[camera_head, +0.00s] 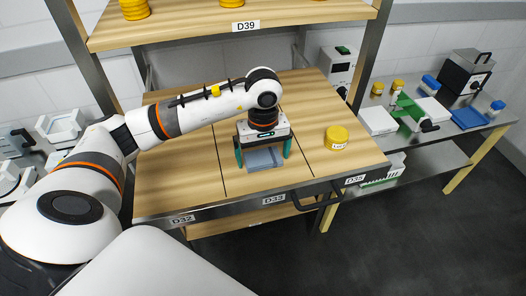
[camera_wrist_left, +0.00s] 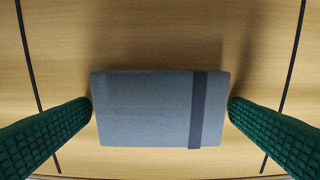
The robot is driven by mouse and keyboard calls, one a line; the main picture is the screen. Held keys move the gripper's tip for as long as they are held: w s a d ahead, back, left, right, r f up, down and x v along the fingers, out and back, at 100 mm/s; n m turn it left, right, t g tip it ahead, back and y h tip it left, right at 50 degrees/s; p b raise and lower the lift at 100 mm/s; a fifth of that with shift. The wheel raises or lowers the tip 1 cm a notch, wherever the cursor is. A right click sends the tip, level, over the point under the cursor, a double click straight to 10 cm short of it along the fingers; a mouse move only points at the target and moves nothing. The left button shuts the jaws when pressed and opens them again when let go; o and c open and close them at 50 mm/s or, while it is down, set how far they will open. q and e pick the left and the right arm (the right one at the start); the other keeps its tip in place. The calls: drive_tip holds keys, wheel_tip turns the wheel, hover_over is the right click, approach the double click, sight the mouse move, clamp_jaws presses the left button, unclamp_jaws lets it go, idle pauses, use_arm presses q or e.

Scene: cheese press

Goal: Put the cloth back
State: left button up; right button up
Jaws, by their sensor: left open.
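The cloth (camera_wrist_left: 145,110) is a folded blue-grey rectangle with a dark stripe near its right end, lying flat on the wooden table top. In the head view the cloth (camera_head: 263,159) shows between the fingers of my left gripper (camera_head: 264,162). The gripper points down over it. In the left wrist view my left gripper (camera_wrist_left: 160,112) is open, with a green ribbed finger beside each short end of the cloth. I cannot tell whether the fingers touch it. My right gripper is not in view.
A yellow labelled tin (camera_head: 336,137) stands on the table (camera_head: 185,172) to the right of the gripper. A shelf (camera_head: 190,27) with yellow items spans above the back. A side bench at right holds a green device (camera_head: 407,108) and a dark box (camera_head: 467,72).

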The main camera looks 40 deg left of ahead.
use_arm(q)
drive_tip(key=shift+r, duration=0.15)
wheel_tip(320, 180, up, 7)
drive_tip(key=shift+w+r+b, duration=0.1)
drive_tip(key=shift+r+b, duration=0.1)
drive_tip(key=shift+b, duration=0.9)
wheel_tip(320, 180, up, 5)
hover_over(263, 156)
drive_tip(key=shift+d+f, duration=0.1)
drive_tip(key=shift+f, duration=0.1)
